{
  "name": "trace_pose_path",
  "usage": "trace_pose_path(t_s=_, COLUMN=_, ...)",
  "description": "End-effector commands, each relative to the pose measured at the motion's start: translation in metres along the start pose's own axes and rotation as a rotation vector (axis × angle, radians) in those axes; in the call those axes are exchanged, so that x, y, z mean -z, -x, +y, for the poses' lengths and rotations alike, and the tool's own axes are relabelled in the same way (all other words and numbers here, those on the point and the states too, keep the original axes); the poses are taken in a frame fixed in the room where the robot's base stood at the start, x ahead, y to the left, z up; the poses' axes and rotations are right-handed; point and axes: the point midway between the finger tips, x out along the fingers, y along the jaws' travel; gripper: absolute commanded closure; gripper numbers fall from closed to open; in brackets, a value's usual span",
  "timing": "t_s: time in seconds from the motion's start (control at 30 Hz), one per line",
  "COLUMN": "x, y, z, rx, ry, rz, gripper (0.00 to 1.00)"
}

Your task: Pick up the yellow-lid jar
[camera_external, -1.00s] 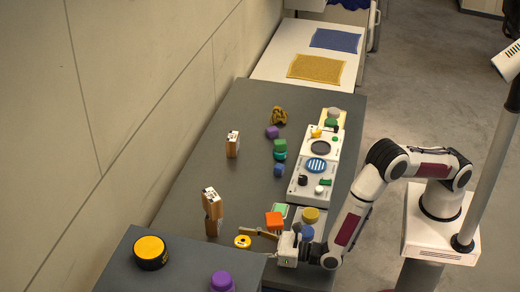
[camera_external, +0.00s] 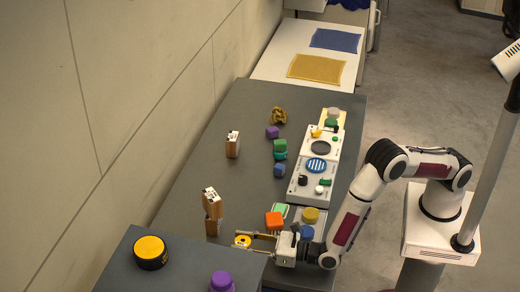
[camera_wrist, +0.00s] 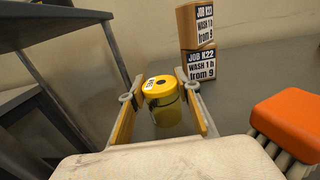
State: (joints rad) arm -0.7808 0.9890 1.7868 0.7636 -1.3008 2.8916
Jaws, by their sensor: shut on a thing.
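The yellow-lid jar (camera_wrist: 162,110) is a small upright yellow cylinder with a round yellow lid and a small label on top. In the external view the jar (camera_external: 242,241) is by the near end of the grey table, next to the dark front surface. My gripper (camera_wrist: 156,90) is shut on the jar, one yellow-padded finger on each side. In the external view my gripper (camera_external: 251,243) reaches it from the right. I cannot tell whether the jar's base is off the table.
Stacked labelled boxes (camera_wrist: 198,50) stand behind the jar. An orange-topped thing (camera_wrist: 290,120) is close on the right. The raised dark surface (camera_external: 190,270) at front left holds a black jar with a yellow lid (camera_external: 150,250) and a purple thing (camera_external: 222,281).

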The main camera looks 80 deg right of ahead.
Motion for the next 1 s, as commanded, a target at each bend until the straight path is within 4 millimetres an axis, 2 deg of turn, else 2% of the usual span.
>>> trace_pose_path(t_s=0.37, x=-0.01, y=0.0, z=0.0, rx=0.0, ry=0.0, rz=-0.001, gripper=0.85)
trace_pose_path(t_s=0.57, x=-0.028, y=0.0, z=0.0, rx=0.0, ry=-0.002, rz=-0.001, gripper=0.85)
trace_pose_path(t_s=1.0, x=-0.082, y=0.0, z=0.0, rx=0.0, ry=-0.002, rz=-0.001, gripper=0.85)
